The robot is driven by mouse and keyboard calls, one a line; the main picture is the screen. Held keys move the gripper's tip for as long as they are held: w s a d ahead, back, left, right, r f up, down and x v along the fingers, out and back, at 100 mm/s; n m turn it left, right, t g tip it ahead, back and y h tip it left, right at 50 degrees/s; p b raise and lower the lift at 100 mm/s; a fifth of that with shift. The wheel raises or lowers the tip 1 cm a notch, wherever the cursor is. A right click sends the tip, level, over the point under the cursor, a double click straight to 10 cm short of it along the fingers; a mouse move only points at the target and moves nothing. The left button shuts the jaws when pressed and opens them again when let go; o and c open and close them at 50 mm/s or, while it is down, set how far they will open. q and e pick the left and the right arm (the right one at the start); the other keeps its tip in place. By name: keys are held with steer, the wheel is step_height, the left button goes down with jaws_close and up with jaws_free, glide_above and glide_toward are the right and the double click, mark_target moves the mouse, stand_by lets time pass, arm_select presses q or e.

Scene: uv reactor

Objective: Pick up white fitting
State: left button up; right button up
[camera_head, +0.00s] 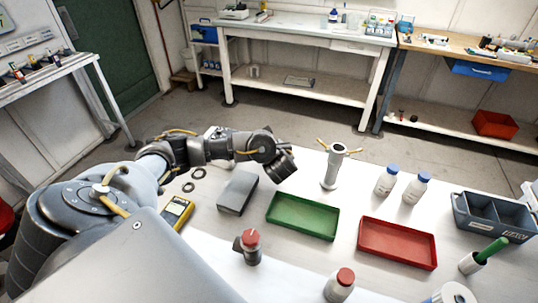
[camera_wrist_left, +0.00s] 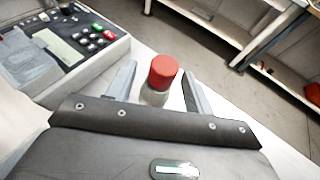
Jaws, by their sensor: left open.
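The fingers are open, with a visible gap on each side of the piece. I cannot tell whether this piece is the white fitting. In the head view my left arm reaches over the table and ends in a dark wrist and hand (camera_head: 281,168); its fingertips are not clear there. A white upright fitting with yellow handles (camera_head: 333,170) stands to the right of the hand. My right gripper is not in view.
A green tray (camera_head: 303,234) and a red tray (camera_head: 397,262) lie in front. A grey box (camera_head: 238,193), a yellow meter (camera_head: 176,213), blue-capped bottles (camera_head: 386,181), red-capped bottles (camera_head: 340,288) and a dark divided bin (camera_head: 490,236) share the table. A control box (camera_wrist_left: 75,48) stands left in the wrist view.

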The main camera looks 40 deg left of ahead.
arm_select(q)
steer(key=x, duration=0.1)
steer(key=b+x, duration=0.1)
steer(key=shift+w+a+f, duration=0.1)
steer(key=shift+w+f, duration=0.1)
steer(key=shift+f, duration=0.2)
steer(key=shift+w+a+f, duration=0.1)
steer(key=shift+w+a, duration=0.15)
steer(key=shift+a, duration=0.1)
steer(key=shift+c, duration=0.4)
steer(key=c, duration=1)
